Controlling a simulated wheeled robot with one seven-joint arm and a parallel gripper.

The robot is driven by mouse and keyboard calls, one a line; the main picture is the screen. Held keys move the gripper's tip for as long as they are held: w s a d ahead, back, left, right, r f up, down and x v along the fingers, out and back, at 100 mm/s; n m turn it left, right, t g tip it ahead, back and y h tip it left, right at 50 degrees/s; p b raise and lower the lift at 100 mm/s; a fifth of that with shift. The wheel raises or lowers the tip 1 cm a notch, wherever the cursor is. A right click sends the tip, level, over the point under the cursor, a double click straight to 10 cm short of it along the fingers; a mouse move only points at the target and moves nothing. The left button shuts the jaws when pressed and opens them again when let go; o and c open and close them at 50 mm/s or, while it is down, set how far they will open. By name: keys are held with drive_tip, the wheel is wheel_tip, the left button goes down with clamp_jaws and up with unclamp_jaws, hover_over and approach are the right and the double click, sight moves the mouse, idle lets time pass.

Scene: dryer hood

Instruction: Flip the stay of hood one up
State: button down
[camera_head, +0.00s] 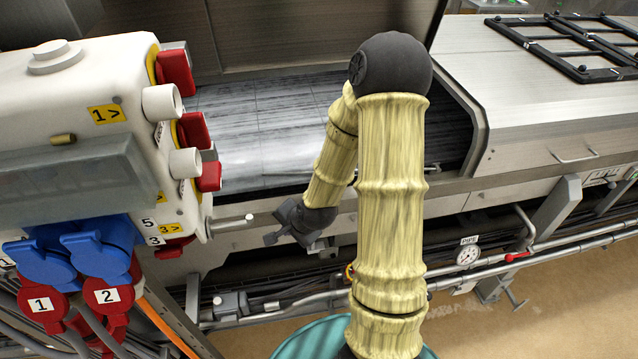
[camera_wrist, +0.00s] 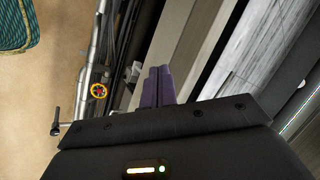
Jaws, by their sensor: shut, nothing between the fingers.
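A hood stands raised at the back left of the head view, showing its steel inner panel (camera_head: 285,35). Beneath it is an open bay with a streaked grey bed (camera_head: 255,135). A thin rod, perhaps the stay, shows along the bay's front rim, partly behind my arm; I cannot tell its full shape. My gripper (camera_head: 283,230) hangs just in front of the machine's front edge, left of my arm. In the wrist view its purple fingers (camera_wrist: 157,86) are together, with nothing between them. No stay is clearly seen there.
A white control box (camera_head: 60,115) with red and blue sockets stands close on the left. A closed hood (camera_head: 545,95) with a handle is on the right. Pipes, a gauge (camera_head: 467,255) and a red-handled valve (camera_head: 517,256) run low along the front. The floor at lower right is clear.

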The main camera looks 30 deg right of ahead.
drive_tip(key=w+d+f+m+t+b, duration=0.1)
drive_tip(key=w+d+f+m+t, duration=0.4)
drive_tip(key=m, duration=0.9)
drive_tip(key=w+d+r+m+t+h+b, duration=0.1)
drive_tip(key=d+r+m+t+h, duration=0.1)
drive_tip(key=d+m+h, duration=0.3)
drive_tip(key=d+r+m, duration=0.1)
drive_tip(key=d+m, duration=0.3)
drive_tip(key=m, duration=0.3)
drive_tip(key=shift+w+d+t+h, duration=0.15)
drive_tip(key=shift+t+h, duration=0.25)
drive_tip(key=shift+w, duration=0.15)
drive_tip(key=p+x, duration=0.3)
drive_tip(key=x, duration=0.6)
drive_tip(key=shift+w+f, duration=0.15)
drive_tip(key=shift+w, duration=0.15)
drive_tip(key=shift+d, duration=0.1)
